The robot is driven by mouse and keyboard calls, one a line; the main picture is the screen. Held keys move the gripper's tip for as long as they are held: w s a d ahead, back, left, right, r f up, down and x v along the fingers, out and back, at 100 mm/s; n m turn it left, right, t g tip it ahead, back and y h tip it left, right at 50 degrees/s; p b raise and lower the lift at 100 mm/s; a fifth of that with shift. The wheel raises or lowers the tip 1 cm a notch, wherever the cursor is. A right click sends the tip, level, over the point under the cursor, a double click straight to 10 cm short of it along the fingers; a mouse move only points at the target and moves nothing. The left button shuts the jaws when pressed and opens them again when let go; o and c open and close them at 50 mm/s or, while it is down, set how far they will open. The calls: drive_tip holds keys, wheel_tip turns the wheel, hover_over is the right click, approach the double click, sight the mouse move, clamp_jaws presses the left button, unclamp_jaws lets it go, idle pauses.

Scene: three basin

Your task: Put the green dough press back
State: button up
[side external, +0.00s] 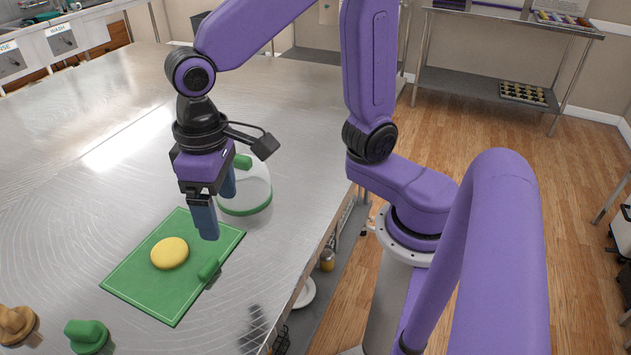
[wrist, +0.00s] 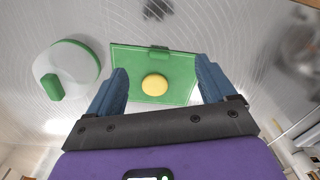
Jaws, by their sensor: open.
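A green knobbed piece (side external: 87,336), which looks like the green dough press, stands upright on the metal table at the lower left of the side view. I cannot make it out in the wrist view. My gripper (side external: 217,208) is open and empty, above the table near the far right corner of a green board (side external: 138,277), well away from the knobbed piece. In the wrist view my gripper (wrist: 162,68) has its fingers spread, with the board (wrist: 182,88) and a yellow dough disc (wrist: 154,85) seen between and beyond them.
A clear round lid or dish (side external: 252,200) with green rim and handle lies right behind my gripper; it also shows in the wrist view (wrist: 80,72). A brown knobbed piece (side external: 16,323) stands left of the green one. The table's left and back are clear.

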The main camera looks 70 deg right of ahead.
drive_tip(key=s+d+f+n, duration=0.3)
drive_tip(key=s+d+n, duration=0.5)
drive_tip(key=s+d, duration=0.4)
drive_tip(key=shift+s+d+n, duration=0.2)
drive_tip(key=shift+d+n, duration=0.2)
drive_tip(key=shift+d, duration=0.5)
